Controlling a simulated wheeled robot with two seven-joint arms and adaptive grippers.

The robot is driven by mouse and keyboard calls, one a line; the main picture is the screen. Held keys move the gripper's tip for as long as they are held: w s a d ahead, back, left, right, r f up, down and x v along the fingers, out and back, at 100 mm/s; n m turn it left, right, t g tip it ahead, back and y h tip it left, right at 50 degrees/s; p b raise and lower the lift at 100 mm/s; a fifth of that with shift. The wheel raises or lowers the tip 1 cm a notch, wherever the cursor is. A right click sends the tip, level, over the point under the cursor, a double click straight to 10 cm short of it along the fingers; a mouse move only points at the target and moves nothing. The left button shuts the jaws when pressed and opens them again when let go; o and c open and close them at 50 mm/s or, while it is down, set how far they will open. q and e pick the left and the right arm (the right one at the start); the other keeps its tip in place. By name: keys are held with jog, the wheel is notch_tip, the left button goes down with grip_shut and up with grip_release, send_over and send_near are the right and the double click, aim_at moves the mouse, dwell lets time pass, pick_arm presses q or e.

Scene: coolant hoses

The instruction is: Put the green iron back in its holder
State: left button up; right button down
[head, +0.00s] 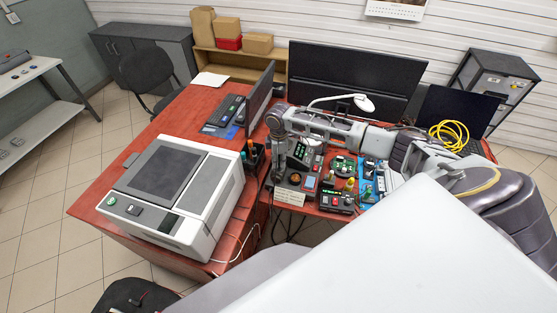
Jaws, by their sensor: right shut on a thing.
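My right arm comes in from the right, and its gripper (278,168) points down over the front left of the far desk. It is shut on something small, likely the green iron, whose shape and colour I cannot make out. Just right of it is a dark unit with a round orange-brown part (295,178), which may be the holder; I cannot tell for sure. A grey device with a green-lit display (301,150) stands behind that unit, partly hidden by my arm. My left gripper is not in view.
A dark cup with colored handles (252,157) stands close left of the gripper. A large white machine (180,195) fills the left desk. A box with red and green parts (337,202), a green circuit board (344,166) and a monitor (355,72) crowd the right side.

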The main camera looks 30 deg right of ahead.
dwell(0.6)
jog(key=c, duration=0.8)
grip_release()
jog(key=shift+r, duration=0.1)
jog(key=shift+r+p, duration=0.45)
jog(key=shift+r, duration=2.15)
jog(key=shift+r, duration=0.15)
jog(key=shift+r, duration=2.9)
jog(key=shift+f, duration=0.1)
